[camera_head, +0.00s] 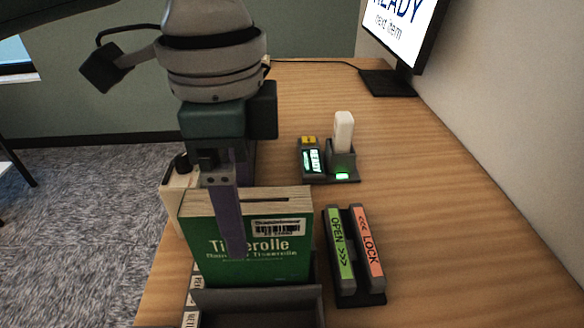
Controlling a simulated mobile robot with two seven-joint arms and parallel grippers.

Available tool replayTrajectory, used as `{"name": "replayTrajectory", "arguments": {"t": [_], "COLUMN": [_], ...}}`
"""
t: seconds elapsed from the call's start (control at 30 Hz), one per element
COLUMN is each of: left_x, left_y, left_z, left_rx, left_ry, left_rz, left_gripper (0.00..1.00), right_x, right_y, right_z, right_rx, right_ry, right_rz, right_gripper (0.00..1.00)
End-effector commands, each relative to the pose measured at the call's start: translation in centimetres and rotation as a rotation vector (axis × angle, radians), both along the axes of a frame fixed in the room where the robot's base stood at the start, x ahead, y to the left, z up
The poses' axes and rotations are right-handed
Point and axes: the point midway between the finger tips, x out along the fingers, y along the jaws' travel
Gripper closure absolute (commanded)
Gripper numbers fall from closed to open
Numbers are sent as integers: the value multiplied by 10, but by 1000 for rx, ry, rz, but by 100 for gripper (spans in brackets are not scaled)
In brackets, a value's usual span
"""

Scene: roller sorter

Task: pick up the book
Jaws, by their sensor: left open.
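The green book (280,262) has a white title reading "Tiserolle" and a barcode label. It stands upright in a grey holder (258,300) at the front of the wooden table. My left gripper (236,222) reaches down over the book. One purple finger lies in front of the green cover. The other finger is hidden, so I cannot tell whether the fingers touch the book. The gripper is open. My right gripper is not in view.
Right of the book lies a dark tray (356,290) with a green OPEN bar and an orange LOCK bar. Behind it stands a dock (340,163) with a white handheld device. A monitor (404,30) stands at the back right. The table's right side is clear.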

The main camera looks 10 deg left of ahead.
Motion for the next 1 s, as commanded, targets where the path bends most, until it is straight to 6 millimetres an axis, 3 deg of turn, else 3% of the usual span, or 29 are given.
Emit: {"name": "replayTrajectory", "arguments": {"t": [0.4, 0.67, 1.0], "left_x": [3, 4, 4], "left_y": [-5, -5, -5], "left_z": [-54, -56, -56], "left_rx": [1, 0, 0], "left_ry": [-1, -2, -2], "left_rz": [0, -1, 0], "left_gripper": [18, 18, 53], "right_x": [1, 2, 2], "right_y": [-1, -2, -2], "right_z": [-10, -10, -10], "right_rx": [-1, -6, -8], "right_ry": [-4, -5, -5], "right_rz": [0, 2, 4], "right_gripper": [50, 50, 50]}}
